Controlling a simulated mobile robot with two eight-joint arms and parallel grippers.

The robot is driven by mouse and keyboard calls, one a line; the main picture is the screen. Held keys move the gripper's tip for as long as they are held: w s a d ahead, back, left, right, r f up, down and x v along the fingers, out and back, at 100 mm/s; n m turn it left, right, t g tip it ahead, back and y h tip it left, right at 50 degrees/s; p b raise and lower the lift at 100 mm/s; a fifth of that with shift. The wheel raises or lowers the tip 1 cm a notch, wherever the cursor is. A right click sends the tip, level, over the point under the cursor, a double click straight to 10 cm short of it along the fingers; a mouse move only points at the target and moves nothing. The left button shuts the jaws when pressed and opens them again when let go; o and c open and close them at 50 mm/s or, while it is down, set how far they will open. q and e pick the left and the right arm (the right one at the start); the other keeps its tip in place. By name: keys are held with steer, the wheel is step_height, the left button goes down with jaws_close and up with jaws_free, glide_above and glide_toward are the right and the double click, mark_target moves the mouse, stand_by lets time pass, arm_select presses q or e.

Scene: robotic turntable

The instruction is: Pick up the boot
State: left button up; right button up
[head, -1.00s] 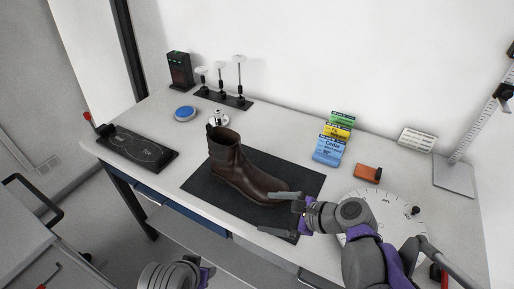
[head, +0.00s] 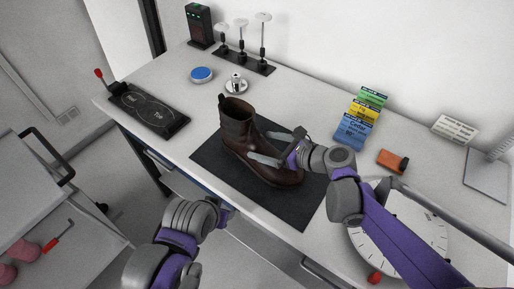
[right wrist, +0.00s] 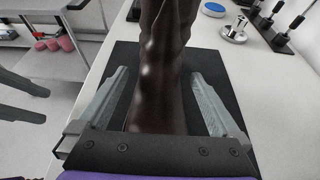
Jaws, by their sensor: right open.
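The brown leather boot (head: 238,131) stands upright on a dark mat (head: 213,160), its toe toward the lower right. My right gripper (head: 260,146) is open over the front of the boot, a finger on either side. In the right wrist view the boot (right wrist: 160,70) runs between the two spread fingers (right wrist: 160,76), with a gap visible on both sides. My left arm is low in the head view, where its fingers cannot be made out. Two separated fingers of my left gripper (right wrist: 46,106) show at the left edge of the right wrist view, empty.
A white round dial turntable (head: 425,222) lies right of the mat, an orange block (head: 393,161) and colored boxes (head: 353,132) behind it. A metal knob (head: 236,86), blue disc (head: 201,74) and stands (head: 243,62) are at the back. A black pad (head: 150,110) lies left.

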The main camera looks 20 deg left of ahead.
mark_target(257, 144)
steer(key=x, duration=0.4)
steer(key=shift+w+d+f, duration=0.1)
steer(key=shift+d, duration=0.05)
steer(key=shift+d, duration=0.1)
steer(key=shift+c, duration=1)
jaws_close()
